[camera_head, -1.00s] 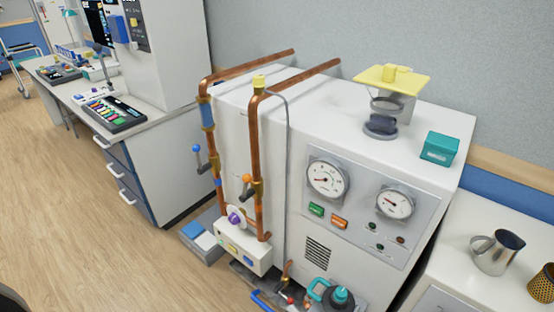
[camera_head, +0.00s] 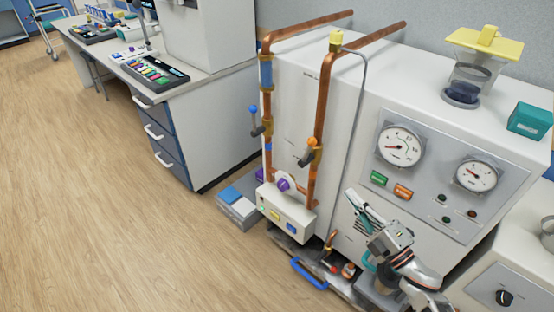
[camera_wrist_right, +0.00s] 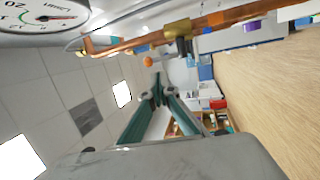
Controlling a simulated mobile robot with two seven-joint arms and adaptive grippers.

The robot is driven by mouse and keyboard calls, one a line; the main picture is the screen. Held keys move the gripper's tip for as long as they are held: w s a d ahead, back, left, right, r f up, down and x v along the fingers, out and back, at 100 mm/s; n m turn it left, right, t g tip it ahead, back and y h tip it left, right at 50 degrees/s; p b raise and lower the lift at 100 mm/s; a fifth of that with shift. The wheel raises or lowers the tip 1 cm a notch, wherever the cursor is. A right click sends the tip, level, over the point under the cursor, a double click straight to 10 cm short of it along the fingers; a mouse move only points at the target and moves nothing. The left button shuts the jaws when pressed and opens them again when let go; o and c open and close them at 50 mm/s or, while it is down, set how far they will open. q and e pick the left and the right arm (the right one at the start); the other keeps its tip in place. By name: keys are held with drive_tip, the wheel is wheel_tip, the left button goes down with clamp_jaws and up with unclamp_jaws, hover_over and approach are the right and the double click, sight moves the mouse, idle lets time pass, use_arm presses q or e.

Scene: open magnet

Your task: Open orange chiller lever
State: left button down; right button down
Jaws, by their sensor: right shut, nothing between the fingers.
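The orange chiller lever (camera_head: 312,142) is a dark handle with an orange ball. It sits at a brass valve on the front copper pipe (camera_head: 323,100) of the white chiller cabinet. Its orange ball also shows in the right wrist view (camera_wrist_right: 147,62), close to the brass valve (camera_wrist_right: 178,30). My right gripper (camera_head: 350,194) is to the right of the lever and lower in the head view, apart from it. Its teal fingers are shut and empty, and their tips (camera_wrist_right: 157,95) meet in the right wrist view. My left gripper is not in view.
A blue-knobbed lever (camera_head: 253,112) is on the rear copper pipe (camera_head: 266,100). A control box with a purple knob (camera_head: 284,184) stands at the pipe bases. Gauges (camera_head: 401,146) are on the cabinet front. Open floor (camera_head: 110,200) lies to the left.

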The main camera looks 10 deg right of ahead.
use_arm(q)
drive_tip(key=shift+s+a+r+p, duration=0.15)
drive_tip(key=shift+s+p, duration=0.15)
drive_tip(key=shift+p, duration=0.2)
use_arm(e)
drive_tip(key=a+x, duration=0.1)
drive_tip(key=x, duration=1.4)
drive_tip(key=shift+s+n+y, duration=0.2)
drive_tip(key=shift+n+y, duration=0.1)
drive_tip(key=shift+n, duration=0.1)
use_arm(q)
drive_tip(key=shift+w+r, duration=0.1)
use_arm(e)
drive_tip(key=shift+r, duration=0.1)
